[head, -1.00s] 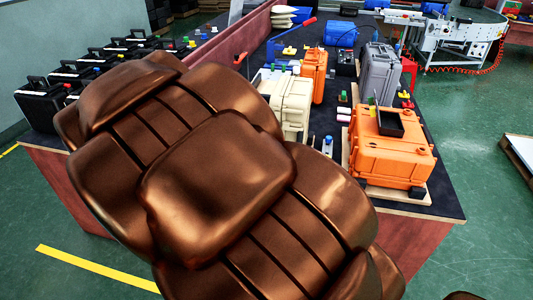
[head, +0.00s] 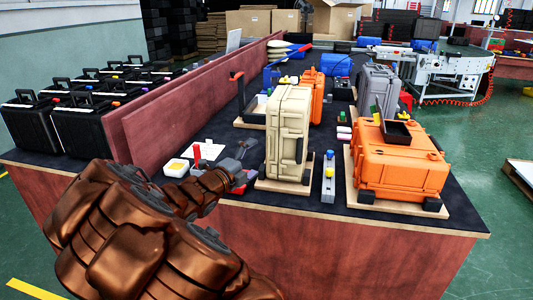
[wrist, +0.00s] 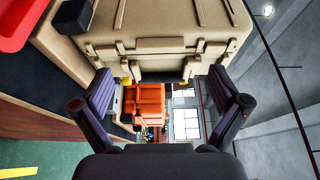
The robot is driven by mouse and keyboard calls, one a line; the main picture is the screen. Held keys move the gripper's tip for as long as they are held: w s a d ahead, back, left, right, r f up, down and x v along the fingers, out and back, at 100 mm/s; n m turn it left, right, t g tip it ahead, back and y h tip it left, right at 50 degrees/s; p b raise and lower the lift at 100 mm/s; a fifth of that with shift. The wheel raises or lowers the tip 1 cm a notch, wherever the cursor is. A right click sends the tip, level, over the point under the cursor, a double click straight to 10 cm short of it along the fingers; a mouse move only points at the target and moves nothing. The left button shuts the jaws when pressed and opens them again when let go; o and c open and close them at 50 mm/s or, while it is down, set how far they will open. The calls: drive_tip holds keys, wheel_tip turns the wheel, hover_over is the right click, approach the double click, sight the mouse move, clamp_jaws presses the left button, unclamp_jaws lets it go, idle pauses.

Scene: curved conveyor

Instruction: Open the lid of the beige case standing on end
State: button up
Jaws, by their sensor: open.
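The beige case (head: 287,135) stands on end on a wooden board (head: 283,186) near the front edge of the table. A dark handle shows on its right side in the head view. My gripper (head: 245,160) is just left of the case, low beside it. In the wrist view, my gripper (wrist: 165,90) is open, with its two dark fingers spread wide and nothing between them. The beige case (wrist: 160,25) fills the top of that view, with latch-like parts facing my fingers. I cannot tell whether the fingertips touch it.
An orange case (head: 402,160) lies to the right, with a small black tray (head: 397,131) on top. Orange and grey cases stand behind.

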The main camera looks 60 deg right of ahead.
sight(268, 147)
drive_tip(key=shift+s+d+b, duration=0.2)
drive_tip(key=shift+d+b, duration=0.3)
drive_tip(key=shift+d, duration=3)
drive_tip(key=c, duration=1.7)
drive_tip(key=shift+r, duration=0.1)
drive_tip(key=shift+w+p, duration=0.1)
drive_tip(key=shift+p, duration=0.5)
